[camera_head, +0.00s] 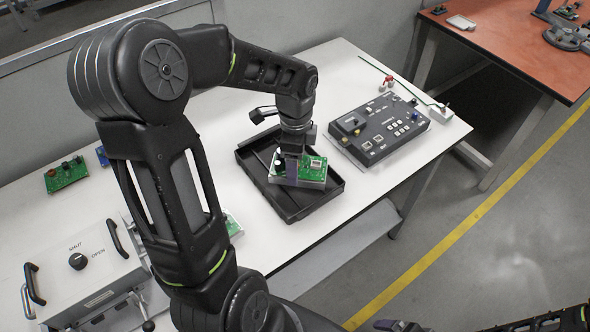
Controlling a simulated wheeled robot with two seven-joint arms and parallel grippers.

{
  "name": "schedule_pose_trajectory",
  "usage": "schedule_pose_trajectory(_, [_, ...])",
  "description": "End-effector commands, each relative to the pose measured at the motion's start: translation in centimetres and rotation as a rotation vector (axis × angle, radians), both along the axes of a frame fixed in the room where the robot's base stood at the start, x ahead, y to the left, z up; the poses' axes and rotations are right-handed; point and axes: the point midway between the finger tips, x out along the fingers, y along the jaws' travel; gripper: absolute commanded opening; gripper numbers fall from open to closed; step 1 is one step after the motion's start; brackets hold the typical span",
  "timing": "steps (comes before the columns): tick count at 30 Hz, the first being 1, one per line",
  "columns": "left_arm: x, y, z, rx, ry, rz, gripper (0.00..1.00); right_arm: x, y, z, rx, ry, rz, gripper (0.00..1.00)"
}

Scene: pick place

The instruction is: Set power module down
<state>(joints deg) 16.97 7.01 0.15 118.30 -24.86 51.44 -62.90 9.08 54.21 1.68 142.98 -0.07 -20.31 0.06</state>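The power module (312,169), a green circuit board with a pale block on a grey metal base, is at the black tray (318,203) on the white table. My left gripper (292,172) comes down on the module from above, and its fingers look closed on it. The far finger is hidden. The module overlaps the tray's interior, and I cannot tell whether its base touches the tray floor. Dark parts of my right arm (548,321) show at the bottom right edge, and its fingers cannot be made out.
A dark control box (378,131) with buttons stands right of the tray. A grey case (85,262) with handles and a knob is at the lower left. Green boards (66,175) lie at the left. An orange-topped table (510,40) stands at the far right.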

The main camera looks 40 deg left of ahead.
Motion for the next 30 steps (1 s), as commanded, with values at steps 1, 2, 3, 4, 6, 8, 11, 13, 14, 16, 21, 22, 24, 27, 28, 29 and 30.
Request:
schedule_pose_trajectory(1, [0.0, 0.0, 0.1, 0.001, -0.002, 0.000, 0.11, 0.0, 0.0, 0.0, 0.000, 0.000, 0.000, 0.96])
schedule_pose_trajectory(2, [0.0, 0.0, 0.1, 0.001, -0.002, 0.000, 0.11, 0.0, 0.0, 0.0, 0.000, 0.000, 0.000, 0.96])
schedule_pose_trajectory(3, [0.0, 0.0, 0.1, 0.001, -0.002, 0.000, 0.11, 0.0, 0.0, 0.0, 0.000, 0.000, 0.000, 0.96])
schedule_pose_trajectory(4, [0.0, 0.0, 0.1, 0.001, -0.002, 0.000, 0.11, 0.0, 0.0, 0.0, 0.000, 0.000, 0.000, 0.96])
schedule_pose_trajectory(6, [0.0, 0.0, 0.0, 0.000, -0.001, 0.000, 0.11, 0.0, 0.0, 0.0, 0.000, 0.000, 0.000, 0.96])
schedule_pose_trajectory(8, [0.0, 0.0, -0.4, 0.000, 0.000, 0.000, 0.11, 0.0, 0.0, 0.0, 0.000, 0.000, 0.000, 0.96])
schedule_pose_trajectory(11, [0.0, 0.0, -1.6, -0.001, 0.002, 0.001, 0.11, 0.0, 0.0, 0.1, 0.000, 0.000, 0.000, 0.96])
schedule_pose_trajectory(13, [0.0, 0.0, -2.6, -0.001, 0.002, 0.000, 0.11, 0.0, 0.0, 0.1, 0.000, 0.000, 0.000, 0.96])
schedule_pose_trajectory(14, [0.0, 0.0, -3.0, 0.000, 0.001, 0.000, 0.11, 0.0, 0.0, 0.2, 0.000, 0.000, 0.000, 0.96])
schedule_pose_trajectory(16, [0.0, 0.0, -3.6, 0.000, 0.001, 0.000, 0.11, 0.0, 0.0, 0.2, 0.000, 0.000, 0.000, 0.96])
schedule_pose_trajectory(21, [0.0, 0.0, -3.7, 0.000, -0.002, 0.001, 0.11, 0.0, 0.0, 0.2, 0.000, 0.000, 0.000, 0.96])
schedule_pose_trajectory(22, [0.0, 0.0, -3.7, 0.000, -0.002, 0.001, 0.11, 0.0, 0.0, 0.2, 0.000, 0.000, 0.000, 0.96])
schedule_pose_trajectory(24, [0.0, 0.0, -3.7, 0.000, -0.002, 0.000, 0.11, 0.0, 0.0, 0.1, 0.000, 0.000, 0.000, 0.96])
schedule_pose_trajectory(27, [0.0, 0.0, -4.0, 0.000, -0.002, 0.000, 0.11, 0.0, 0.0, -0.1, 0.000, 0.000, 0.000, 0.96])
schedule_pose_trajectory(28, [0.0, 0.0, -4.1, 0.000, -0.002, 0.000, 0.11, 0.0, 0.0, -0.2, 0.000, 0.000, 0.000, 0.96])
schedule_pose_trajectory(29, [0.0, 0.0, -4.0, 0.000, -0.001, 0.000, 0.71, 0.0, 0.0, -0.1, 0.000, 0.000, 0.000, 0.96])
schedule_pose_trajectory(30, [0.0, 0.0, -4.0, 0.000, -0.001, 0.001, 0.74, 0.0, 0.0, -0.1, 0.000, 0.000, 0.000, 0.96])
